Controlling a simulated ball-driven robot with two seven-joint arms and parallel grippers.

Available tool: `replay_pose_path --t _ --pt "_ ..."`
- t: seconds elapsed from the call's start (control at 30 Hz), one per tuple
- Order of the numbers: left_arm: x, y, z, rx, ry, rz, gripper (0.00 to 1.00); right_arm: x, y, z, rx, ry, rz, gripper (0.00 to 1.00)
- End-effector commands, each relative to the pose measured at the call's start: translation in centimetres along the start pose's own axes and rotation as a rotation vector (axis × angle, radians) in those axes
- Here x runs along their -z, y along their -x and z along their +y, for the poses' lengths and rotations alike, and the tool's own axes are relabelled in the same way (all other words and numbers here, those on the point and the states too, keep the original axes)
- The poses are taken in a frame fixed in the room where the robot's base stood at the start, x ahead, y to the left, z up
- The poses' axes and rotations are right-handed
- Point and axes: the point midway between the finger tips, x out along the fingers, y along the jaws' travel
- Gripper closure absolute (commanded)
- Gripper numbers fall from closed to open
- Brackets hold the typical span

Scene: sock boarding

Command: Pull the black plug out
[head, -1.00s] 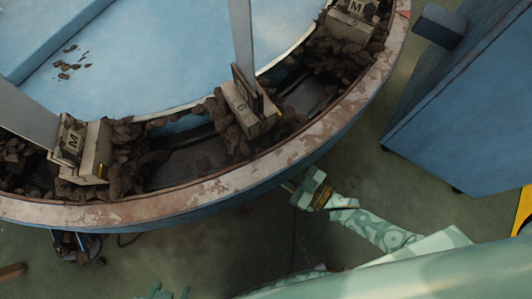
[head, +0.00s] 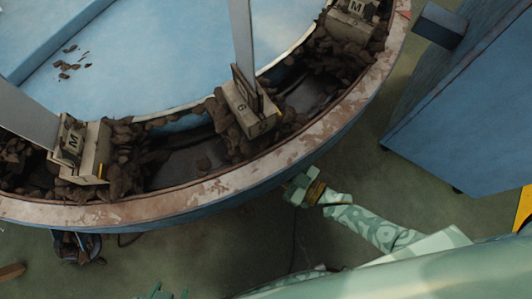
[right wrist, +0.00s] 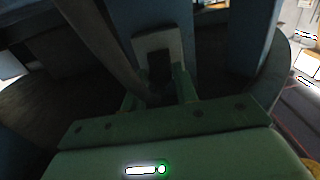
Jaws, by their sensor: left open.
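No black plug can be made out for sure. In the right wrist view, a pale frame with a dark piece (right wrist: 159,65) in its opening stands ahead; this may be the plug in its socket, but the view is dim. My right gripper (right wrist: 157,94) has its green fingers apart on either side of the space before it. I see no clear contact. In the head view my right gripper (head: 292,186) is just outside the ring's rim, its tips close to or under the edge. My left gripper (head: 154,292) is open and empty at the bottom edge, mostly cut off.
A large round blue structure with a worn rim (head: 225,184) fills the upper left. Its trough holds brown lumps and marked blocks (head: 80,152). A blue cabinet (head: 470,130) stands right. A dark object (head: 75,247) lies under the rim. A thin cable crosses the floor.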

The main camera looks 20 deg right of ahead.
Motion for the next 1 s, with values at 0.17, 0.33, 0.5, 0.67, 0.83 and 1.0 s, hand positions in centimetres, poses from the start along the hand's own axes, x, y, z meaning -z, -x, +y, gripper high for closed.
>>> replay_pose_path --t 0.17,0.33,0.5,0.67,0.83,1.0 --pt "0.0 0.0 0.1 0.000 0.008 -0.001 0.57 0.0 -0.4 0.0 0.000 0.000 0.001 0.71" --pt "0.0 0.0 0.1 0.000 0.010 -0.002 0.57 0.0 -0.7 0.0 0.000 -0.001 0.001 0.71" --pt "0.0 0.0 0.1 0.000 0.009 -0.002 0.57 0.0 -1.1 0.0 0.000 -0.001 0.001 0.71" --pt "0.0 0.0 0.0 0.000 0.005 -0.002 0.57 0.0 -1.4 0.0 0.000 0.000 0.001 0.71" --pt "-0.1 0.0 0.0 0.000 -0.004 -0.002 0.57 0.0 -1.7 0.0 0.000 0.000 0.001 0.71" --pt "-0.1 0.0 -0.1 0.000 -0.006 -0.002 0.57 0.0 -2.1 0.0 0.000 0.000 0.001 0.71"
